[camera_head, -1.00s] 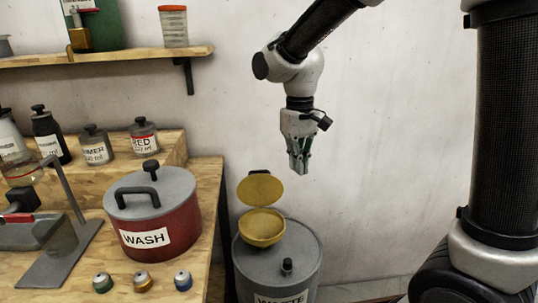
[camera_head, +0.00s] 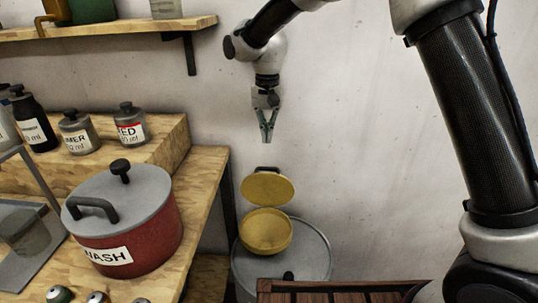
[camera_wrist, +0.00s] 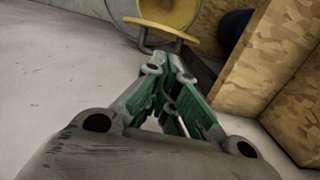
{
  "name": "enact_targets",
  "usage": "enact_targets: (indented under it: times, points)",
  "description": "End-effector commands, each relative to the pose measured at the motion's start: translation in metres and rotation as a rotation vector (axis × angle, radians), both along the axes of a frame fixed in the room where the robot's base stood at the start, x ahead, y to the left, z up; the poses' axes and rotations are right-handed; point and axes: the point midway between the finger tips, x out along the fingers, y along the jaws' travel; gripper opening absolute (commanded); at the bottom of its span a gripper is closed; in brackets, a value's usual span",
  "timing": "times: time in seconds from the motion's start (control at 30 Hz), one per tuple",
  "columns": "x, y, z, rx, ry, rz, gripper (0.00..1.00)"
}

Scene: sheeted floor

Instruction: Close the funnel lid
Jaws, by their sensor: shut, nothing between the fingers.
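The yellow funnel (camera_head: 265,236) sits on top of the grey drum. Its round yellow lid (camera_head: 268,188) stands open, tilted up at the back of the bowl, with a dark handle at its upper edge. My gripper (camera_head: 267,140) points down above the lid, apart from it, with its green fingers shut and empty. In the wrist view my shut fingers (camera_wrist: 168,62) point toward the lid's edge and handle (camera_wrist: 160,33). Part of the yellow lid or funnel (camera_wrist: 168,10) shows beyond them.
The grey drum (camera_head: 308,253) stands on the floor right of the wooden bench (camera_head: 215,190). A red WASH pot (camera_head: 150,240) is on the bench. A shelf (camera_head: 120,30) is on the wall. A brown slatted wooden surface (camera_head: 340,291) shows at the bottom. The wall behind is clear.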

Motion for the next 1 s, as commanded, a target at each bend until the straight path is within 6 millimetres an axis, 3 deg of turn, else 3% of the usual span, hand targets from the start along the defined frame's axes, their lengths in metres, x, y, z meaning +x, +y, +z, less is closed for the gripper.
enact_targets:
  times: [0.6,1.0]
  points:
    - [-0.005,0.0,-0.091,-0.001,0.001,-0.003,0.0]
    - [-0.006,0.0,-0.099,-0.001,0.001,-0.003,0.0]
